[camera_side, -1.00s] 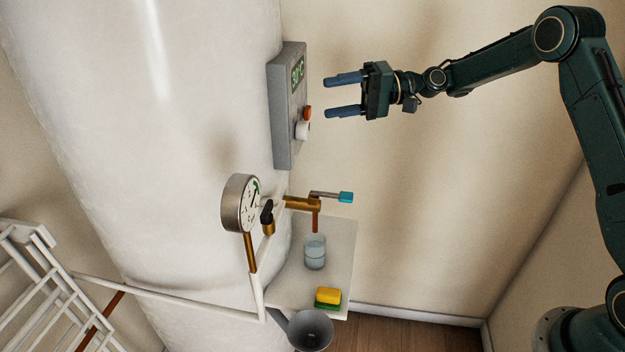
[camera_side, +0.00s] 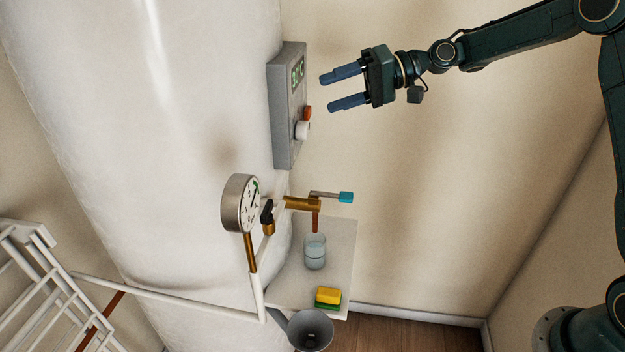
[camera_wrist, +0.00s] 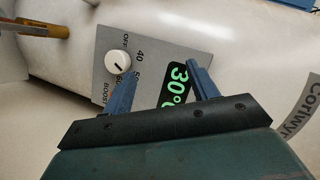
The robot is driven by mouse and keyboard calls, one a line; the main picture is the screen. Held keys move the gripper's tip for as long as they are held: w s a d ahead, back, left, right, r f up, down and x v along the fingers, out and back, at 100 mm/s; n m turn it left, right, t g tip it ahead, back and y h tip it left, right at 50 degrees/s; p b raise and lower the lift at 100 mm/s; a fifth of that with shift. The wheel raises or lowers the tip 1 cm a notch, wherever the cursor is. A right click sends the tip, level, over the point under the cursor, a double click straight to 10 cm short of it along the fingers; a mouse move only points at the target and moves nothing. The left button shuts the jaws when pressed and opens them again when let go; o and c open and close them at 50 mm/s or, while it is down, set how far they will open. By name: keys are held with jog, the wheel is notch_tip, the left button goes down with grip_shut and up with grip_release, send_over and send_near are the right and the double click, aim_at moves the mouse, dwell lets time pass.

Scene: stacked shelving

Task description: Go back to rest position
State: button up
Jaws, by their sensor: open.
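My gripper (camera_side: 345,87) is open and empty in the side view. Its two blue fingers point left toward the grey control box (camera_side: 288,110), with a gap of air between them and the box. The box is fixed to the large white tank (camera_side: 150,130) and has a green display, an orange part and a white knob (camera_side: 302,130). In the wrist view, the open fingers (camera_wrist: 163,88) frame part of the control panel (camera_wrist: 147,80). The white dial (camera_wrist: 118,63) and a green "30" display (camera_wrist: 175,83) show there.
Below the box are a pressure gauge (camera_side: 240,203), a brass tap (camera_side: 303,203) with a blue-tipped lever, and a shelf (camera_side: 343,250) holding a glass (camera_side: 315,252) and a yellow-green sponge (camera_side: 328,297). A grey funnel-like container (camera_side: 310,330) sits lower.

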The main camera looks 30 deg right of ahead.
jog(key=s+d+h, duration=0.3)
jog(key=s+h, duration=0.1)
jog(key=s, duration=0.8)
jog(key=s+d+f+h, duration=0.1)
jog(key=s+d+h, duration=0.2)
jog(key=s, duration=0.9)
jog(key=s+d+h, duration=0.3)
jog(key=s+h, duration=0.3)
jog(key=s, duration=0.5)
jog(key=shift+s+f+n+g, duration=0.4)
jog(key=shift+d, duration=0.1)
